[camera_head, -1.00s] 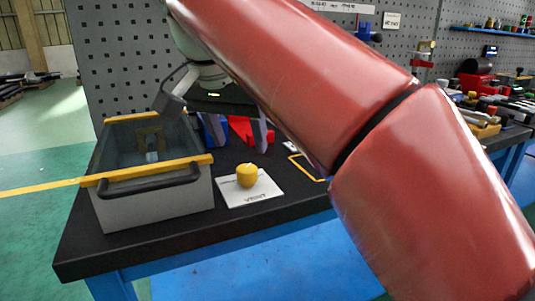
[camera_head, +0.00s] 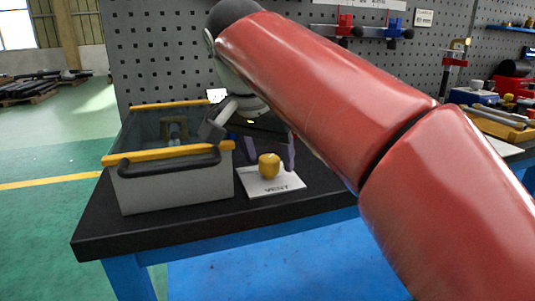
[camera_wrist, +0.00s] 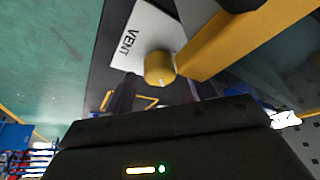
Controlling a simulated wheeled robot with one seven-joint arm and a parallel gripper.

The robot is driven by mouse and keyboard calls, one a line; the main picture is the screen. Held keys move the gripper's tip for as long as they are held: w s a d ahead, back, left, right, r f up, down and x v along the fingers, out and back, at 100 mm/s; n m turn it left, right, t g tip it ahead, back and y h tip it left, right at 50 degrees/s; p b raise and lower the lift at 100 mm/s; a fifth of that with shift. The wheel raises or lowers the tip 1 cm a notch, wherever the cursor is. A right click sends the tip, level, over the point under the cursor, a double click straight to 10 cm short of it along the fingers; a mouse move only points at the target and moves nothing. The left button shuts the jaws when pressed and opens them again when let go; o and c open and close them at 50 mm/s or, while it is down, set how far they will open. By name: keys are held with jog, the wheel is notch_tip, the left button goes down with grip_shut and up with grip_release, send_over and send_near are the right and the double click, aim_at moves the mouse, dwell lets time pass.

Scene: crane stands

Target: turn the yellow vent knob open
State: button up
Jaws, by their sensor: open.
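The yellow vent knob (camera_head: 269,166) stands on a white plate (camera_head: 288,185) marked VENT, on the dark bench top. It also shows in the wrist view (camera_wrist: 159,68), with a small pale mark on its face. My gripper (camera_head: 271,158) is open. In the head view its two fingers show just behind and above the knob, one to each side. In the wrist view the knob appears between and just beyond the fingertips (camera_wrist: 158,84). I see no contact, though the exact gap is unclear. The gripper body is partly hidden behind my red arm.
A grey bin (camera_head: 175,190) with yellow rims and a black handle stands close left of the plate. Its yellow rim (camera_wrist: 235,45) runs close beside the knob in the wrist view. A pegboard (camera_head: 165,50) with clamps rises behind. Bare bench lies in front of the plate.

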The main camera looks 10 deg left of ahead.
jog(key=c, duration=1)
jog(key=n+y, duration=0.1)
jog(key=n, duration=0.1)
jog(key=n+p, duration=0.1)
jog(key=n, duration=0.1)
jog(key=shift+d+r+n+y, duration=0.1)
jog(key=shift+d+n+y, duration=0.1)
jog(key=shift+n+y, duration=0.2)
jog(key=n+p, duration=0.1)
jog(key=n, duration=0.1)
jog(key=n+y+p, duration=0.1)
jog(key=n, duration=0.1)
jog(key=shift+d+y, duration=0.1)
jog(key=shift+y, duration=0.2)
jog(key=n, duration=0.2)
jog(key=n+g+y+p, duration=0.1)
jog(key=n, duration=0.2)
jog(key=shift+w+g+p, duration=0.15)
jog(key=shift+g+p, duration=0.15)
jog(key=shift+n+g+y, duration=0.5)
jog(key=shift+n+g, duration=0.2)
jog(key=shift+n, duration=1.4)
